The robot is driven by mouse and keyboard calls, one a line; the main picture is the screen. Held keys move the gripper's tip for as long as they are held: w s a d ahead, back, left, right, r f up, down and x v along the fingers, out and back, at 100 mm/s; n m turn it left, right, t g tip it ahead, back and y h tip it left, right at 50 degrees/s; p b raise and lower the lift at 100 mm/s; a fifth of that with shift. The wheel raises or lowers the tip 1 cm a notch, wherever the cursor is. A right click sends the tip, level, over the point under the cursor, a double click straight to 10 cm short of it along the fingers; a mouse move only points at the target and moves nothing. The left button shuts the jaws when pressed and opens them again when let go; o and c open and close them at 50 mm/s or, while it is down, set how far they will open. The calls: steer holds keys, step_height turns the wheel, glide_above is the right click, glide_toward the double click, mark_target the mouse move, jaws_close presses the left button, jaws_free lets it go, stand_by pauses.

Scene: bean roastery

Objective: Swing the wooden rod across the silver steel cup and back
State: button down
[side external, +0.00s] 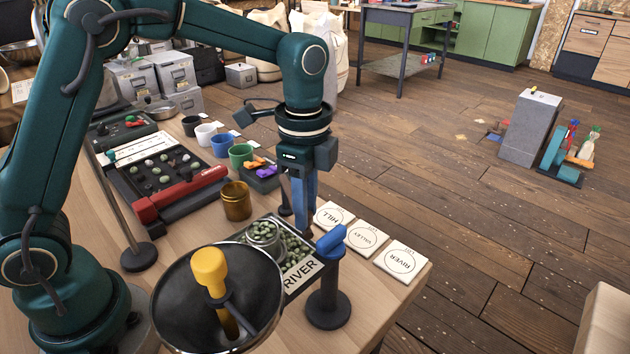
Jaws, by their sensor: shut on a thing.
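The silver steel cup (264,236) stands in a dark tray (284,285) labelled RIVER and is heaped with green beans. More loose green beans lie in the tray to its right. My gripper (305,232) points straight down at the tray's right side, to the right of the cup and apart from it. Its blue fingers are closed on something. The wooden rod is hardly visible between the fingertips; its length and angle cannot be told from this side.
A blue-topped post (328,300) stands close to the right of the tray. A large dark bowl (180,310) with a yellow knob is in front. A brown cup (236,203) stands behind. Labelled cards (400,261) lie at the right table edge. A red-handled bean board (150,190) is left.

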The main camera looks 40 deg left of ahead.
stand_by(0.3)
steer(key=s+a+m, duration=0.7)
steer(key=a+m, duration=0.6)
steer(key=shift+s, duration=0.2)
stand_by(0.4)
steer(key=shift+a, duration=0.2)
steer(key=c, duration=0.7)
jaws_free()
steer(key=shift+r, duration=2.6)
